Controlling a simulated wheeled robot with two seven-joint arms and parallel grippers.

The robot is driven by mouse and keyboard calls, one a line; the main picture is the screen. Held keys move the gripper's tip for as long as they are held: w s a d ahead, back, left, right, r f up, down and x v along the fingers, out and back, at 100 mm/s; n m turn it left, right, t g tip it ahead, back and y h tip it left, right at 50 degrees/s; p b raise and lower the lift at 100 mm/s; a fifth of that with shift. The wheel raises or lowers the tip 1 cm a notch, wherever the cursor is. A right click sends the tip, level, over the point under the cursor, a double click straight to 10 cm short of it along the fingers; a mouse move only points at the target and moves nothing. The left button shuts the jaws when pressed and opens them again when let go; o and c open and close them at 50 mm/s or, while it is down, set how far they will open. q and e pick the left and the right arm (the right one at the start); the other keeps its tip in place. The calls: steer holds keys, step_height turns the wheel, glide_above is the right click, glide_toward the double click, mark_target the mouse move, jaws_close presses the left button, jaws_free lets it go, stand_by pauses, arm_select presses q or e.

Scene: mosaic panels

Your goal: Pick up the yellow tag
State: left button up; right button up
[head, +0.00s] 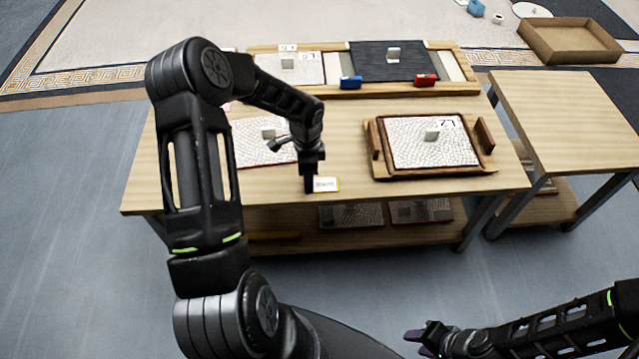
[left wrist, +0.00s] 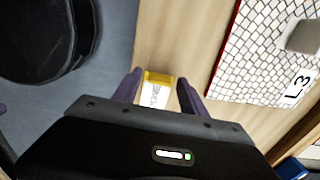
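The yellow tag (head: 325,184), a small white label with a yellow edge, is near the front edge of the wooden table. In the left wrist view the tag (left wrist: 156,92) shows between the two purple fingers, with its yellow end outward and dark print on its white face. My left gripper (head: 309,184) points down at the tag and is open, with narrow gaps beside the tag (left wrist: 158,84). Its lower part is partly hidden by the gripper body. My right gripper (head: 421,343) is low at the front, away from the table, its fingers apart and empty.
A mosaic panel (head: 250,150) with a grey handle lies behind my left gripper. A wooden tray (head: 375,150) holds another panel. A blue block (head: 351,82) and red block (head: 425,80) sit on the back board. A side table (head: 570,110) stands right.

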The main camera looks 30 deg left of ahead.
arm_select(q)
jaws_close()
stand_by(0.3)
step_height(320, 180, up, 10)
steer(key=shift+p, duration=0.45)
stand_by(0.7)
